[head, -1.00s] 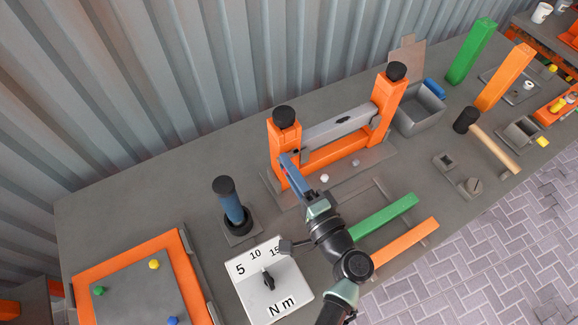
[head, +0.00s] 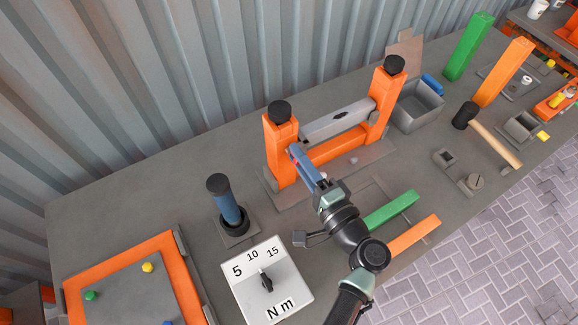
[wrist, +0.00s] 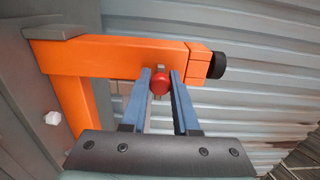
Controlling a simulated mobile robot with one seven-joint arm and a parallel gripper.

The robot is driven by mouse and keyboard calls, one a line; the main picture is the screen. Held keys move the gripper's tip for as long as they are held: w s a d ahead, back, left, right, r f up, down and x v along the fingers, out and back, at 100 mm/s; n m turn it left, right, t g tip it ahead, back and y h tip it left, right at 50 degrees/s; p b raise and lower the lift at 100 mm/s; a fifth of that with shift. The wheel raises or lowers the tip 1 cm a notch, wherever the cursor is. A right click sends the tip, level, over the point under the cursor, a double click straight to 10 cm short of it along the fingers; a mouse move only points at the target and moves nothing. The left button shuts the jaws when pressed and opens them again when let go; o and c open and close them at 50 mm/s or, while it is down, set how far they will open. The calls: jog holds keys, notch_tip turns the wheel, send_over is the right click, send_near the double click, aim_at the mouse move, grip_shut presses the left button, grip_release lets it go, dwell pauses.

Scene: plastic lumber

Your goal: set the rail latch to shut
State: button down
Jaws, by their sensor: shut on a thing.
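The orange frame has a left post (head: 281,145) and a right post (head: 385,100), both black-capped, with a grey rail (head: 335,121) between them. My gripper (head: 294,150) reaches the front of the left post with its blue fingers. In the wrist view, a round red knob (wrist: 159,86) sits between the fingertips, against the orange post (wrist: 110,60). The gripper is shut on this knob. The latch body behind the knob is mostly hidden, so I cannot tell its setting.
A blue-handled tool (head: 226,205) stands upright left of the frame. A white dial box (head: 285,295) lies in front. Green (head: 390,210) and orange (head: 412,236) bars lie right of my arm. A grey bin (head: 418,108) stands behind right.

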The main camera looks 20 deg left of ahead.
jog(key=shift+w+d, duration=0.1)
jog(key=shift+d, duration=0.1)
jog(key=c, duration=0.7)
grip_release()
jog(key=shift+w, duration=0.1)
jog(key=shift+o, duration=0.2)
jog(key=b+v, duration=0.3)
jog(key=v, duration=1)
jog(key=shift+a, duration=0.1)
